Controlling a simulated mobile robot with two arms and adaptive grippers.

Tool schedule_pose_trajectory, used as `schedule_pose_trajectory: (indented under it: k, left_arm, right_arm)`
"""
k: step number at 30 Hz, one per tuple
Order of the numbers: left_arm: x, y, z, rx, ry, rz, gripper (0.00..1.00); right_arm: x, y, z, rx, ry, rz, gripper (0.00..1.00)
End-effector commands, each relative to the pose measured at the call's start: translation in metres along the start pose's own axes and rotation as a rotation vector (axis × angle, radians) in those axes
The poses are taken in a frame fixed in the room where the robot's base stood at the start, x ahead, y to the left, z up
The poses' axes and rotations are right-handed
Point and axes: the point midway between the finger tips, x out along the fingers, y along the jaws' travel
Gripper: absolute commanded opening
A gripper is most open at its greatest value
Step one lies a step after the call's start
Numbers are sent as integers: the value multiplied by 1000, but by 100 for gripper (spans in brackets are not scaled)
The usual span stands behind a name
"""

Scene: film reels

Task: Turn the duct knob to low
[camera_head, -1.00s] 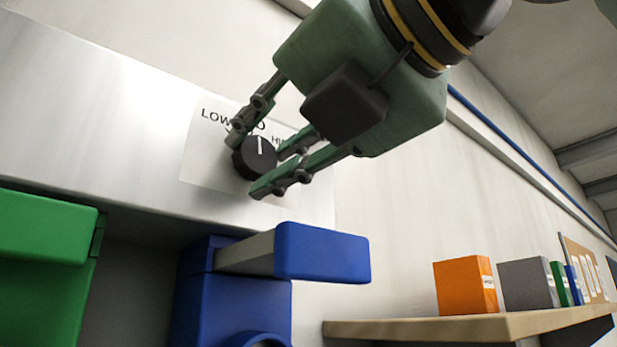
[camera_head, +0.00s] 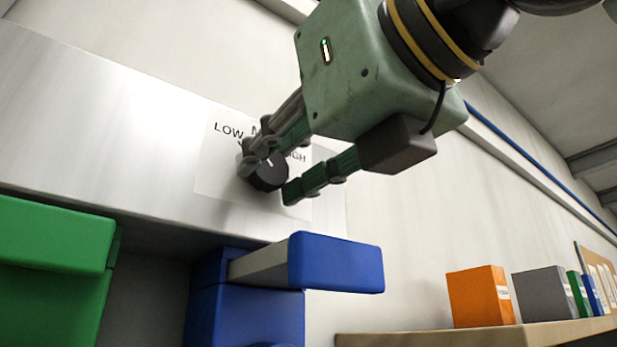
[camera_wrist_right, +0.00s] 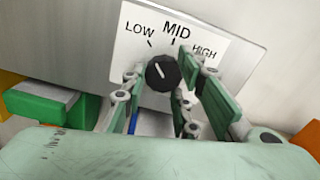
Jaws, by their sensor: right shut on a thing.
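The duct knob (camera_head: 268,174) is a round black dial with a white pointer line, on a white label plate on the metal duct. The label (camera_wrist_right: 138,50) reads LOW, MID and HIGH from left to right, with tick marks. In the right wrist view the knob (camera_wrist_right: 162,74) has its line tilted up and left, toward the LOW side. My right gripper (camera_head: 271,177) has its green fingers on either side of the knob and is shut on it. Its fingers partly cover the label in the head view. My left gripper is not in view.
Below the duct are a green block-like unit (camera_head: 55,235) and a blue one (camera_head: 335,263) that juts out. A wooden shelf (camera_head: 440,340) at the lower right holds an orange box (camera_head: 478,297) and a grey box (camera_head: 543,295). The wall right of the duct is bare.

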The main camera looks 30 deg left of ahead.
Motion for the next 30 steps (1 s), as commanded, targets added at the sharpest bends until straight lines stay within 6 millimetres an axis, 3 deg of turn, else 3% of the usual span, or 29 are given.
schedule_pose_trajectory:
  k: [14, 15, 19, 30]
  left_arm:
    - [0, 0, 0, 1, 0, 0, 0]
    - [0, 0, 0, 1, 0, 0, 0]
    - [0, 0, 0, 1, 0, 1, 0]
    - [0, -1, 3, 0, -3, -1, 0]
  right_arm:
    - [0, 3, 1, -18, -5, 5, 1]
    - [0, 3, 1, -18, -4, 5, 29]
    - [0, 3, 1, -17, -3, 5, 40]
    - [-2, 1, 0, -15, 0, 3, 40]
